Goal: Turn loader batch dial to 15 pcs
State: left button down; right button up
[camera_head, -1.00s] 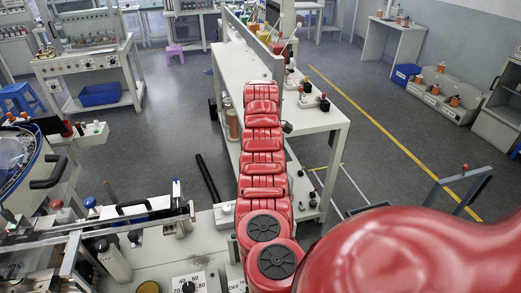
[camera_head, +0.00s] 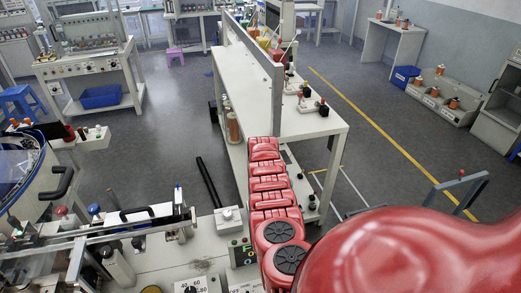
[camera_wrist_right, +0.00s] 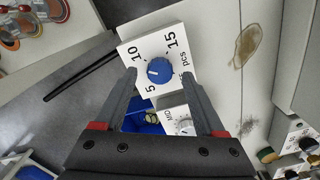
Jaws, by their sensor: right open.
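The loader batch dial (camera_wrist_right: 158,72) is a round blue knob on a white plate (camera_wrist_right: 185,58) marked 5, 10 and 15 pcs in the right wrist view. Its white mark is on the left side of the knob, roughly between 5 and 10. My right gripper (camera_wrist_right: 159,78) is open, its two dark fingers reaching to either side of the knob in the picture. I cannot tell whether they touch it. I do not see the blue dial in the head view, and my left gripper is not in view.
A second, pale knob (camera_wrist_right: 184,124) on a white plate is just below, between the fingers in the picture. A white table (camera_head: 275,105) stands beyond.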

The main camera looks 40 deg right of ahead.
jog(key=shift+f, duration=0.75)
jog(key=shift+c, duration=0.4)
grip_shut()
